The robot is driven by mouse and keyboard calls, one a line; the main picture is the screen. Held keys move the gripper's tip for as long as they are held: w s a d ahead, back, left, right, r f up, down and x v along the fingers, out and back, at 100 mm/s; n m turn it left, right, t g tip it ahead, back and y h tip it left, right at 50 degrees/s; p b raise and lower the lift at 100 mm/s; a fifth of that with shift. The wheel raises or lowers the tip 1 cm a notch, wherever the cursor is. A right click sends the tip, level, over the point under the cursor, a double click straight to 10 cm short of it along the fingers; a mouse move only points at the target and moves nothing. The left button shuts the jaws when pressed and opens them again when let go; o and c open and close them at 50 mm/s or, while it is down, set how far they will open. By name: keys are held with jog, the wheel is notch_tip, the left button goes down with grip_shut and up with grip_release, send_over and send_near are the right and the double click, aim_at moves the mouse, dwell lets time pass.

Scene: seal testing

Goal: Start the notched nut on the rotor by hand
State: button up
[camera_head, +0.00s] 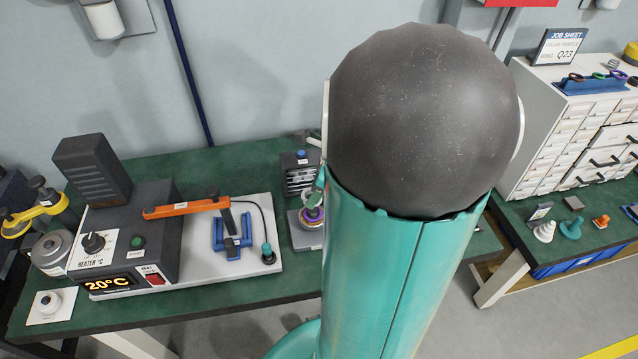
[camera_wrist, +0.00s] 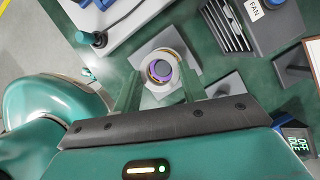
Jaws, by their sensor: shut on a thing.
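My gripper (camera_wrist: 159,68) shows in the wrist view with its two green fingers shut on a pale grey ring, which I take to be the notched nut (camera_wrist: 147,62). Through the ring's opening I see purple and yellow parts (camera_wrist: 160,70) below, apparently the rotor. In the head view the purple, gold-edged rotor (camera_head: 312,216) stands on a grey block left of my arm. My large arm link hides much of the bench there, and the nut is not clear. I cannot tell whether the nut touches the rotor or hangs above it.
A heater (camera_head: 125,240) reading 20°C stands on the left bench, with an orange arm (camera_head: 185,207) over a white plate (camera_head: 262,210). A fan unit (camera_head: 299,172) stands behind the rotor; its grille (camera_wrist: 232,30) shows in the wrist view. A drawer cabinet (camera_head: 560,140) stands right.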

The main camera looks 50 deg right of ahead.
aim_at(317, 209)
notch_tip(317, 209, down, 4)
jog(key=shift+s, duration=0.1)
jog(key=n, duration=0.3)
jog(key=shift+d+r+g+y, duration=0.1)
jog(key=shift+d+g+y, duration=0.15)
jog(key=shift+g+y, duration=0.15)
jog(key=n, duration=0.1)
jog(key=n+g, duration=0.1)
jog(key=n, duration=0.1)
jog(key=shift+w+y, duration=0.3)
jog(key=shift+y, duration=0.1)
jog(key=n+g, duration=0.1)
jog(key=n, duration=0.2)
jog(key=n+g, duration=0.1)
jog(key=n, duration=0.2)
jog(key=shift+w, duration=0.15)
jog(key=shift+f, duration=0.35)
jog(key=m+t, duration=0.1)
jog(key=m, duration=0.3)
jog(key=m, duration=0.1)
jog(key=m+t, duration=0.1)
jog(key=m, duration=0.2)
jog(key=shift+s+a+t+h, duration=0.1)
jog(key=shift+s+t+h, duration=0.2)
jog(key=shift+t, duration=0.1)
